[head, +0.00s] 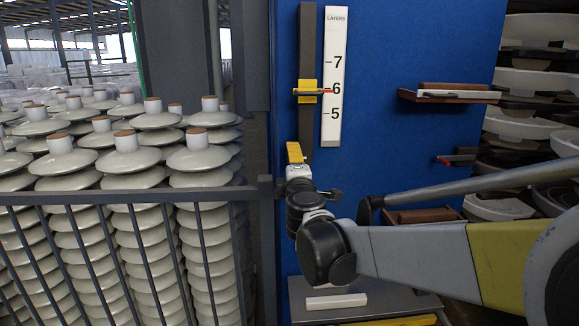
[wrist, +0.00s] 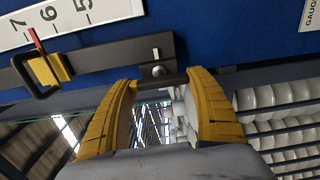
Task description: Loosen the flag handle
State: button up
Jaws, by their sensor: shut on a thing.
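The flag handle (wrist: 172,81) is a short dark bar by a round knob at the end of the dark rail (wrist: 115,60) in the wrist view. My gripper (wrist: 160,82) has its yellow fingertips at the two ends of this bar and is shut on it. In the head view my gripper (head: 294,153) is at the lower part of the vertical rail (head: 306,60); the handle is hidden there. A yellow slider (head: 306,91) with a red pointer sits on the rail beside the 6; it also shows in the wrist view (wrist: 47,70).
A white scale (head: 334,75) marked LAYERS is on the blue panel (head: 380,150). Small shelves (head: 450,94) stick out at its right. Insulator stacks (head: 130,165) stand behind a grey rail fence (head: 120,196) at left. A white block (head: 336,301) lies on the ledge below.

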jog(key=shift+n, duration=0.4)
jog(key=o, duration=1.2)
jog(key=s, duration=1.2)
jog(key=shift+s, duration=0.1)
